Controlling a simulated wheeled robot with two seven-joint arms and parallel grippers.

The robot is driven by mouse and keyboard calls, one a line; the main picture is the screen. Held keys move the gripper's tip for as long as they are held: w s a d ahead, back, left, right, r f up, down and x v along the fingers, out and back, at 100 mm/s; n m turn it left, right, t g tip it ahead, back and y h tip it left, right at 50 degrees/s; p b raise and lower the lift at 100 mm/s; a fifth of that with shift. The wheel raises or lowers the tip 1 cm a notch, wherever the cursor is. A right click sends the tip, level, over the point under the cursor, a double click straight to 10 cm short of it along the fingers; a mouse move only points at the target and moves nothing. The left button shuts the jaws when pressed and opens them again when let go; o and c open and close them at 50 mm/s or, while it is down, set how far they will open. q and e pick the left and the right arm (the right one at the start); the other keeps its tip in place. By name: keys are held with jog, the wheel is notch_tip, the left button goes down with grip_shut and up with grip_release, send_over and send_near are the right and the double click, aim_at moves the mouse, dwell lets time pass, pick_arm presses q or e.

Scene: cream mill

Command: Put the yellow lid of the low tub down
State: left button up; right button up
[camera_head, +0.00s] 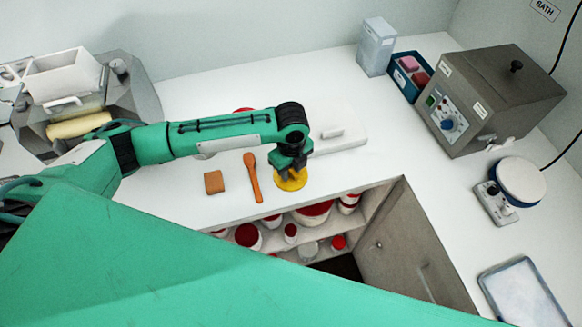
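The yellow lid (291,182) is a small round disc near the front edge of the white counter, above the open shelf. My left gripper (286,174) points down right at the lid, with its fingertips over the lid's upper part. The fingers are small and partly merge with the lid, so I cannot tell whether they are closed on it. I also cannot tell whether the lid rests on the counter or hangs just above it. The low tub cannot be made out; my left arm hides part of the counter behind it. My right gripper is not in view.
An orange spoon (253,177) and a brown block (214,182) lie left of the lid. A white slab (340,138) lies behind it. Red-and-white tubs (248,236) fill the shelf below. A grey heater box (490,98) stands at right. Counter right of the lid is clear.

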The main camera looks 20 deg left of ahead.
aim_at(291, 171)
pick_arm(q)
notch_tip(291, 171, up, 12)
jog(key=b, duration=0.3)
jog(key=shift+r, duration=0.15)
dwell(0.6)
